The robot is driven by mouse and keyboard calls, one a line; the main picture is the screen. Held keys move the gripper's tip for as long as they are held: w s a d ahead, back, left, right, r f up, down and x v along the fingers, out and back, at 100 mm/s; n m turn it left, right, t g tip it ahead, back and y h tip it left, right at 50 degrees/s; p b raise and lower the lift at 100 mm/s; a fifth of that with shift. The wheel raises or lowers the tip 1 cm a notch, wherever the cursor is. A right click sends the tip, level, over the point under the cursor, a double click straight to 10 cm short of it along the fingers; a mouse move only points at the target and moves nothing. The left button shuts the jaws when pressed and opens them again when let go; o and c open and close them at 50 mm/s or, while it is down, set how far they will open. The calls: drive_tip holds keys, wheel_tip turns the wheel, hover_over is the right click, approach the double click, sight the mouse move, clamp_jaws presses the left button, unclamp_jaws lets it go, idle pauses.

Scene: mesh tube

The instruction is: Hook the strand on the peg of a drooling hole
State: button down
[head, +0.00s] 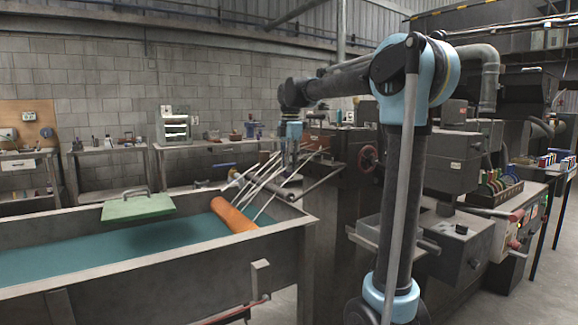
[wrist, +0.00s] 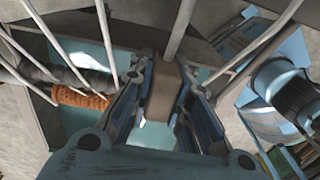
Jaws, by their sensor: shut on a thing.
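Several pale strands (head: 262,203) slant down past a dark grey bar toward the water trough in the head view. They cross the upper part of the wrist view, where one strand (wrist: 181,28) runs down to my gripper. My gripper (head: 289,172) hangs among the upper ends of the strands, above the trough's right end. In the wrist view my gripper (wrist: 163,85) is shut on a brown-grey piece (wrist: 161,98) between its fingers. I cannot tell whether that strand is also gripped. I cannot make out the peg or the drooling hole.
The trough (head: 160,254) holds teal water, with an orange roller (head: 233,214) across its right end and a green lid (head: 138,207) at its back edge. Grey machinery (head: 440,190) stands close on the right. Benches line the back wall.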

drive_tip(key=shift+f, duration=0.8)
idle(0.8)
drive_tip(key=c, duration=1.4)
unclamp_jaws()
